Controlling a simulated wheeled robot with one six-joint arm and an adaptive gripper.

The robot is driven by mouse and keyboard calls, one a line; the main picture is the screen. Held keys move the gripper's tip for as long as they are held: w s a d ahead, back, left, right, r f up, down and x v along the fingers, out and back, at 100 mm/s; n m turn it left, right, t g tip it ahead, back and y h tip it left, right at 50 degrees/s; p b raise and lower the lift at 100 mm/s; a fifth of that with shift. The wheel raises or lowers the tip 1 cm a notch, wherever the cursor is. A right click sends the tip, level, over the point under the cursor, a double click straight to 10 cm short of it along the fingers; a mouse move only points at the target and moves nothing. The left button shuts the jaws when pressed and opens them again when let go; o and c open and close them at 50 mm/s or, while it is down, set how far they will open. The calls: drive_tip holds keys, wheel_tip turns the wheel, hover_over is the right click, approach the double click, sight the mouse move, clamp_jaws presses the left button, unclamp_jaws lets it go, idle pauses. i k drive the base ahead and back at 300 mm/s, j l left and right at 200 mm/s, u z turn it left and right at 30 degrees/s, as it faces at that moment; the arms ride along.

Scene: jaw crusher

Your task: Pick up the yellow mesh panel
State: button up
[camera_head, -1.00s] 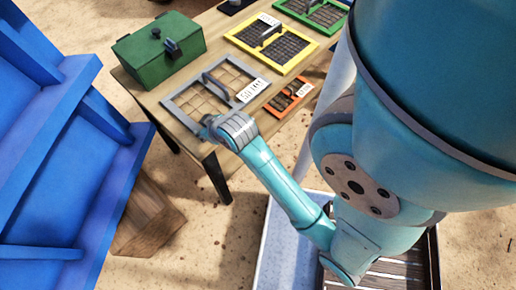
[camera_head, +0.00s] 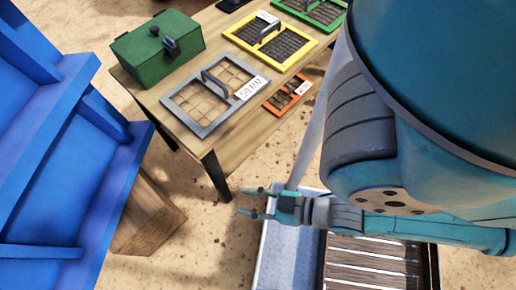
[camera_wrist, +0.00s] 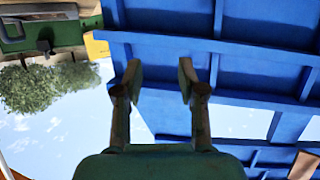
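The yellow mesh panel (camera_head: 232,33) lies flat on the wooden table, with a dark mesh, a raised handle across it and a white label at its far corner. My gripper (camera_head: 243,202) is in front of the table, below and well apart from the panel, pointing left in the head view. In the wrist view my gripper (camera_wrist: 158,82) has its two fingers spread, with nothing between them. The wrist view looks toward blue steelwork and sky; the yellow panel cannot be clearly made out there.
The wooden table (camera_head: 190,148) also carries a grey mesh panel (camera_head: 196,127), an orange panel (camera_head: 271,108), a green panel (camera_head: 337,20) and a green box (camera_head: 150,67). Blue steelwork (camera_head: 60,190) stands at left, above a wooden block (camera_head: 150,220).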

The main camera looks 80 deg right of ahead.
sight(229, 34)
drive_tip(key=z, duration=1.8)
drive_tip(key=i+l+z, duration=0.2)
drive_tip(key=l, duration=0.3)
drive_tip(key=l+z, duration=0.2)
drive_tip(key=l, duration=0.3)
drive_tip(key=i+j, duration=0.1)
drive_tip(key=j, duration=0.6)
drive_tip(key=i, duration=0.05)
